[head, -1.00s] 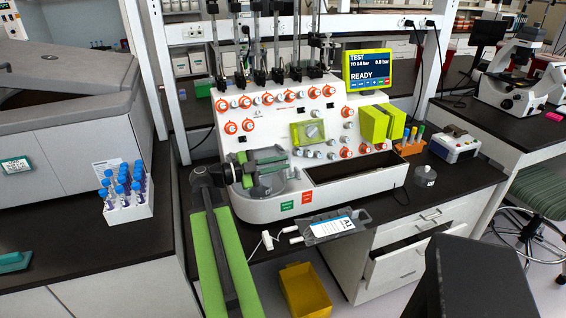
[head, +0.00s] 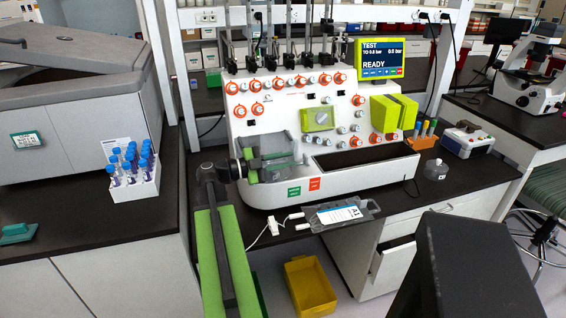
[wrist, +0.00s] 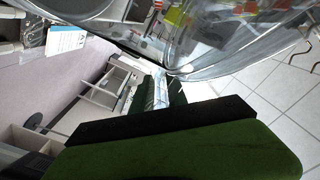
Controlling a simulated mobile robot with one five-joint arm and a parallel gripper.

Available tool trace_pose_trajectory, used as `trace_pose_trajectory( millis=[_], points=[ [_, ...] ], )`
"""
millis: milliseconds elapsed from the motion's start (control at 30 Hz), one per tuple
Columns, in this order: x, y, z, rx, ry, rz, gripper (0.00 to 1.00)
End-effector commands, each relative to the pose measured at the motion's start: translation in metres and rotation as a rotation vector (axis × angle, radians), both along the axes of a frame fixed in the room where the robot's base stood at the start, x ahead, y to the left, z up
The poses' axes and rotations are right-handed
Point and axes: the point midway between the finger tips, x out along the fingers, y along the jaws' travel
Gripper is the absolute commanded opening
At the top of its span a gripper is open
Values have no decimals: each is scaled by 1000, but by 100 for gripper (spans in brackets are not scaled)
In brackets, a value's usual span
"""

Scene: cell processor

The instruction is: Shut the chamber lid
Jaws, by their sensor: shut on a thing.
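The cell processor (head: 350,165) stands on the black bench with its screen reading READY. Its chamber sits at the left front, partly behind my gripper. My gripper (head: 285,160), with green fingers, reaches in from the left across the chamber and is shut on the clear chamber lid (head: 283,143). The lid's exact angle is hard to tell because it is see-through. In the wrist view, the clear curved lid (wrist: 215,62) fills the upper part, close to a green finger (wrist: 180,150).
A bag labelled A1 (head: 340,213) lies at the bench's front edge. A rack of blue-capped tubes (head: 133,178) stands on the left bench. A yellow bin (head: 310,285) is on the floor below. A small clear bottle (head: 436,170) stands right of the processor.

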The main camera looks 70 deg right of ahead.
Motion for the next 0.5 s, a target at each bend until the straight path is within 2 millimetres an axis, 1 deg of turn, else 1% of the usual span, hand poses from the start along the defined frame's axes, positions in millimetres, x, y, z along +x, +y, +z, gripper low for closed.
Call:
trace_pose_trajectory(
  millis=[33, 67, 100, 200, 500],
  points=[
    [-5, 0, -9, 17, -18, -9, 0],
    [-5, 0, -9, 16, -18, -10, 0],
    [-5, 0, -9, 17, -18, -10, 20],
    [-5, 0, -9, 16, -17, -9, 31],
    [0, 1, -8, 15, -18, -4, 31]
  ],
)
